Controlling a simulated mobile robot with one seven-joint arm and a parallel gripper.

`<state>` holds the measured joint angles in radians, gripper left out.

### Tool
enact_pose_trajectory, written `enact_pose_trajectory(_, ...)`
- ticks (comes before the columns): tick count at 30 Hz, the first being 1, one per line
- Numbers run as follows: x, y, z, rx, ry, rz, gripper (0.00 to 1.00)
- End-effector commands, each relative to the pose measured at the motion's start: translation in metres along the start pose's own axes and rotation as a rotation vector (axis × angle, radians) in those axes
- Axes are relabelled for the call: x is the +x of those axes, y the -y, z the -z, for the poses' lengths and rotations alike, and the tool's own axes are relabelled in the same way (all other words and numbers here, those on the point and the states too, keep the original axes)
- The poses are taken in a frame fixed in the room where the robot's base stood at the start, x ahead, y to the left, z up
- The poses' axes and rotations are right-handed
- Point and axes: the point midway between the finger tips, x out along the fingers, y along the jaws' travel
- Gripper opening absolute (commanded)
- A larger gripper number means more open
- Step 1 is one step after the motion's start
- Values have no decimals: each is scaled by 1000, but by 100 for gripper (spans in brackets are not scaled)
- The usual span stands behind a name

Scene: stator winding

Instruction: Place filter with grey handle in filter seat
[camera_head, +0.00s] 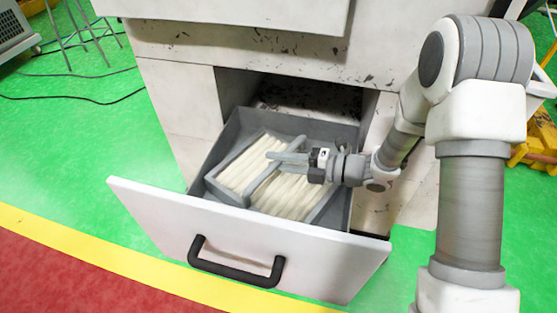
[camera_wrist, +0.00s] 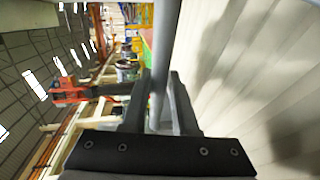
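The filter (camera_head: 236,174) is a pale, ribbed block in a grey frame, with a grey bar handle (camera_head: 262,182) across it. It lies tilted inside the open drawer (camera_head: 200,215). My gripper (camera_head: 282,159) is over the filter at the handle. In the wrist view the handle (camera_wrist: 164,45) runs between the two spread fingers of my gripper (camera_wrist: 160,75), and the filter's pale ribs (camera_wrist: 235,60) fill the right side. A narrow gap seems to show between handle and right finger; contact at the tips is hard to tell. No filter seat can be made out.
The drawer front has a black pull handle (camera_head: 235,265) and stands out from a white cabinet (camera_head: 175,100). The drawer walls close in around the filter. An upper ledge (camera_head: 250,15) overhangs behind.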

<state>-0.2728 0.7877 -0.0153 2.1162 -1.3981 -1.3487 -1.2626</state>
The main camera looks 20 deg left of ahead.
Motion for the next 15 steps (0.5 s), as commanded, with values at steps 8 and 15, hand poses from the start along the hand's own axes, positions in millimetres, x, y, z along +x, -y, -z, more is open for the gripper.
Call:
enact_pose_trajectory(8, 0, -1, 0, 0, 0, 0, 52)
enact_pose_trajectory(15, -1, -6, 0, 0, 0, 0, 52)
